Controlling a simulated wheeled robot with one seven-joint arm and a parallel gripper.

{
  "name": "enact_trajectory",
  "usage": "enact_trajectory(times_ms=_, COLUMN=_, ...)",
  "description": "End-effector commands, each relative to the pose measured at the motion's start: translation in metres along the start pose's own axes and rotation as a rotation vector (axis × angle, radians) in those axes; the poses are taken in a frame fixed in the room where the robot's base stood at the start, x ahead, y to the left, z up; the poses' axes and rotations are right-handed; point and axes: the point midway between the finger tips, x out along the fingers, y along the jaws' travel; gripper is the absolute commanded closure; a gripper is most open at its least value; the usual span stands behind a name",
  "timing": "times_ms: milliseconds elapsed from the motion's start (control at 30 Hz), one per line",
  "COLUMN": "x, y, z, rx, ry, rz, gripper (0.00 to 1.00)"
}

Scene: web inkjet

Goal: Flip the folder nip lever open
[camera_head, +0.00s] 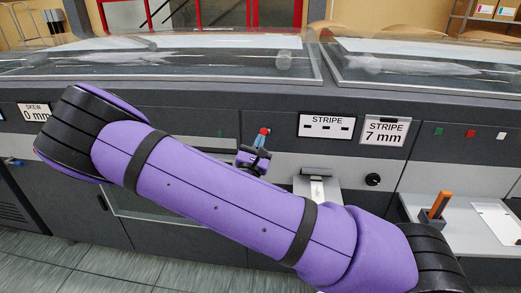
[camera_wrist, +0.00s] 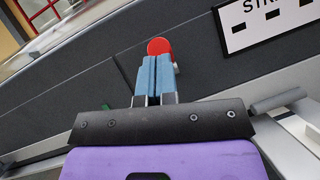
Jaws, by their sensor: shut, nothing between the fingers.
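A red round knob (camera_head: 264,131), seemingly the end of the nip lever, stands out against the dark machine front. It also shows in the wrist view (camera_wrist: 159,46), just beyond my fingertips, with a small red part lower at its right. The lever's shaft is hidden behind my fingers. My gripper (camera_head: 261,142) points at the knob with its blue fingers shut together and nothing between them. In the wrist view, my fingertips (camera_wrist: 156,60) overlap the knob's lower edge; I cannot tell whether they touch it.
A grey bar handle (camera_head: 316,172) and a black knob (camera_head: 373,180) are to the right. STRIPE signs (camera_head: 327,126) hang on the front panel. An orange stick stands in a dark holder (camera_head: 432,218) on a pale shelf. My arm hides much of the lower front.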

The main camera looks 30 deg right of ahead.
Motion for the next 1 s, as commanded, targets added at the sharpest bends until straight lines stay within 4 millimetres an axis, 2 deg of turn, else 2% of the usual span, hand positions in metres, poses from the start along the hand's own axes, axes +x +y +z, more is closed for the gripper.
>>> enact_trajectory(times_ms=767, x=0.008, y=0.003, z=0.008, rx=0.001, ry=-0.006, rz=-0.001, gripper=1.00)
enact_trajectory(times_ms=1000, x=-0.007, y=0.010, z=-0.009, rx=-0.001, ry=-0.002, rz=-0.001, gripper=1.00)
